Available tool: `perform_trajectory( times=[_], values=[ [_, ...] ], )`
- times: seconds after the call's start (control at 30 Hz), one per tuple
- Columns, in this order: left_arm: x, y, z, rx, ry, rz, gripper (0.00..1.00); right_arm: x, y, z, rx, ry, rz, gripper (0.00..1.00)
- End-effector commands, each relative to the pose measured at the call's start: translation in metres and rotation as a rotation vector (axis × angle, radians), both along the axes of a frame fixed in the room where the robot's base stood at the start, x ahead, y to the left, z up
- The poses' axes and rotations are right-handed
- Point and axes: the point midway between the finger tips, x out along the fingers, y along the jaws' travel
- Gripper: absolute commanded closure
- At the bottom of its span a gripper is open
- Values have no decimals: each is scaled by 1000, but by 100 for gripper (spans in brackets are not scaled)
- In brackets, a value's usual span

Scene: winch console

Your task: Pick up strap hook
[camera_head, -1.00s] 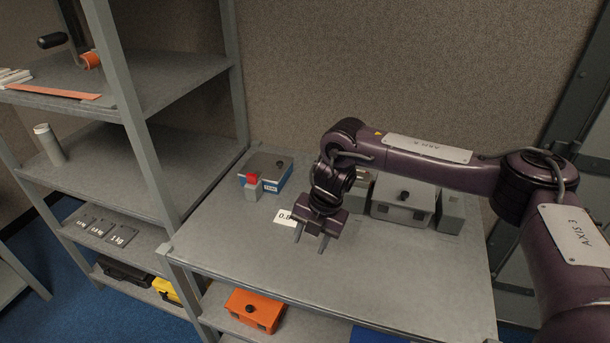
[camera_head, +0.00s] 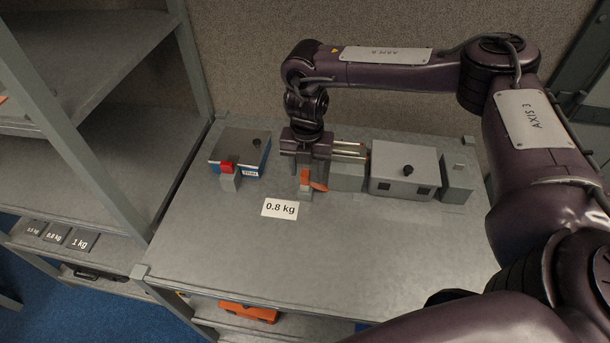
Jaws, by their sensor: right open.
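I cannot surely make out a strap hook. A small orange piece (camera_head: 318,186) shows with a grey block (camera_head: 305,193) just in front of my right gripper (camera_head: 308,172); it is too small to tell what it is. My right gripper is open, pointing down low over the back of the grey table. Whether it touches the orange piece I cannot tell. A sliver of orange (camera_head: 3,98) shows on the shelf at the left picture edge. My left gripper is not in view.
A blue and grey box (camera_head: 240,150) with a red-topped block (camera_head: 229,172) stands left of the gripper. Grey boxes (camera_head: 403,170) stand to the right. A 0.8 kg label (camera_head: 280,208) lies in front. The table's front is clear. A shelf post (camera_head: 75,120) rises at left.

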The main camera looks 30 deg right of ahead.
Motion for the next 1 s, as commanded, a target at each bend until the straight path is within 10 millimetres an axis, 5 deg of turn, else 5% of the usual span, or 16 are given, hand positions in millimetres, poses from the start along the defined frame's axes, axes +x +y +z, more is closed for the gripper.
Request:
perform_trajectory(
  times=[0.2, 0.47, 0.8, 1.0],
  values=[
    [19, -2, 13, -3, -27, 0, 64, 2, 0, -25, 0, 1, 0, 55],
    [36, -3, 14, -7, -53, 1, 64, 2, 0, -29, 0, 0, 0, 55],
    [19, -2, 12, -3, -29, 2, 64, 2, 1, -29, 0, 0, 0, 99],
    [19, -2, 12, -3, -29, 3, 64, 2, 1, -28, 1, -1, 0, 100]
  ],
)
